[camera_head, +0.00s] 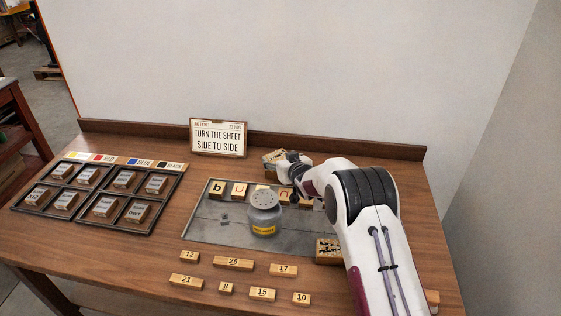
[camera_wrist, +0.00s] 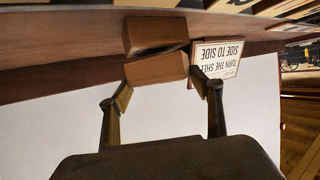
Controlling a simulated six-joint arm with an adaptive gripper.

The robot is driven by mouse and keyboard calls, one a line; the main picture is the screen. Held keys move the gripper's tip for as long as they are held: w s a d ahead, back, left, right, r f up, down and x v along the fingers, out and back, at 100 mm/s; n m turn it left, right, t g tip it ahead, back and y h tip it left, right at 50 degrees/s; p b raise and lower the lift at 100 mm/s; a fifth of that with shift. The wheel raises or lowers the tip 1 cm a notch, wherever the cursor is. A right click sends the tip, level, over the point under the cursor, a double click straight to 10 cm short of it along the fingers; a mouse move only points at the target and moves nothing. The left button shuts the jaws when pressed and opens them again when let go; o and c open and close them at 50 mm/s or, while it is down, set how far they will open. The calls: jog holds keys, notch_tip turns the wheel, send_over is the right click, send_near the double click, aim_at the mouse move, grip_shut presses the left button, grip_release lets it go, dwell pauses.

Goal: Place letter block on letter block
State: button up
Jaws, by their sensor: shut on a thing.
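My gripper (camera_wrist: 164,82) is shut on a wooden block (camera_wrist: 157,69), seen between the two fingers in the wrist view, which is upside down. A second wooden block (camera_wrist: 155,32) lies on the table side of the held one. The two look very close; a thin dark line shows between them, and I cannot tell if they touch fully. Their letters are hidden there. In the head view, wooden blocks (camera_head: 271,156) show at my wrist near the table's back. Letter blocks b (camera_head: 217,188), U (camera_head: 239,189) and n (camera_head: 284,195) stand on the metal sheet (camera_head: 205,231).
A grey jar (camera_head: 264,220) stands on the sheet, partly hiding the letter row. The sign (camera_head: 217,137) stands at the back, left of my wrist. A dark divided tray (camera_head: 120,226) with blocks lies left. Numbered blocks (camera_head: 233,264) lie in front. A patterned block (camera_head: 328,250) sits beside my arm.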

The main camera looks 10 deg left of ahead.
jog(key=shift+f, duration=0.45)
jog(key=o, duration=1.2)
jog(key=shift+f, duration=0.15)
jog(key=shift+r, duration=0.2)
jog(key=shift+v, duration=6)
jog(key=shift+f, duration=0.15)
jog(key=shift+d, duration=0.1)
